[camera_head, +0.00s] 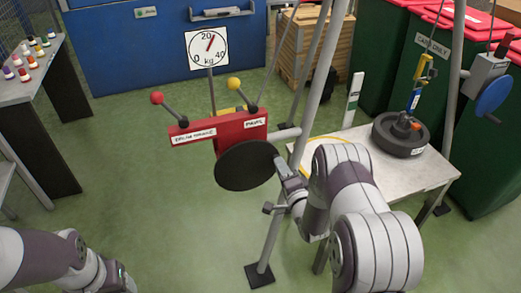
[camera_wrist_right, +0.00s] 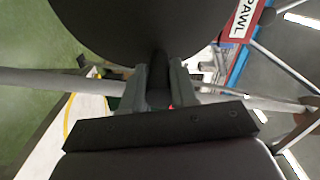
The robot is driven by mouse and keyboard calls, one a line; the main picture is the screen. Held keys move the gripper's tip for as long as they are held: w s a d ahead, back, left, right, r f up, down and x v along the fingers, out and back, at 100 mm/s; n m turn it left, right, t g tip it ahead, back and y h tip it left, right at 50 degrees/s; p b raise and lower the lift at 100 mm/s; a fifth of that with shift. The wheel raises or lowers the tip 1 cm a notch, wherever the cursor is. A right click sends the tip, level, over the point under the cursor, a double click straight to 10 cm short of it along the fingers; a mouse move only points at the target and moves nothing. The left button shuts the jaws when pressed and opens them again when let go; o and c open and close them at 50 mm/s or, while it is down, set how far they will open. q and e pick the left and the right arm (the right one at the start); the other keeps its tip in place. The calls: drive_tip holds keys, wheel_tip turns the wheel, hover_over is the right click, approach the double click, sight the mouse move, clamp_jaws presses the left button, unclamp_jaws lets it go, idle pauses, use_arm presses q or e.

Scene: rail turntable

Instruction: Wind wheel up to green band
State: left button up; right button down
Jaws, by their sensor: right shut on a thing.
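The black wheel (camera_head: 400,136) is at the white table's right part, under a blue strap (camera_head: 415,98) and yellow hook (camera_head: 425,66); I cannot tell whether it touches the tabletop. An upright marker post (camera_head: 355,88) with white and green parts stands behind the table. The red winch box (camera_head: 240,131) carries a dark round disc (camera_head: 245,166), which also shows in the right wrist view (camera_wrist_right: 145,22). My right gripper (camera_head: 285,170) is shut on a dark handle (camera_wrist_right: 158,82) at the disc. My left gripper (camera_head: 118,277) is at the lower left, its fingers unclear.
The round kg gauge (camera_head: 208,47) has its red needle a little past 20. Two levers with a red knob (camera_head: 157,98) and yellow knob (camera_head: 234,84) rise from the winch. Grey frame legs (camera_head: 272,232) stand around it. A blue hand wheel (camera_head: 493,96) is at right.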

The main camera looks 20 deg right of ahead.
drive_tip(key=shift+s+f+m, duration=0.15)
drive_tip(key=shift+f+m, duration=0.15)
drive_tip(key=shift+f, duration=0.3)
wheel_tip(320, 180, down, 3)
drive_tip(key=m+b, duration=0.1)
drive_tip(key=m, duration=0.2)
drive_tip(key=shift+r+m+b, duration=0.1)
drive_tip(key=shift+m+b, duration=0.2)
drive_tip(key=f+m, duration=0.1)
drive_tip(key=f+m+b, duration=0.1)
drive_tip(key=m, duration=0.1)
drive_tip(key=shift+a+f, duration=0.2)
drive_tip(key=shift+a, duration=0.15)
drive_tip(key=shift+a+f+m, duration=0.1)
drive_tip(key=shift+m, duration=0.2)
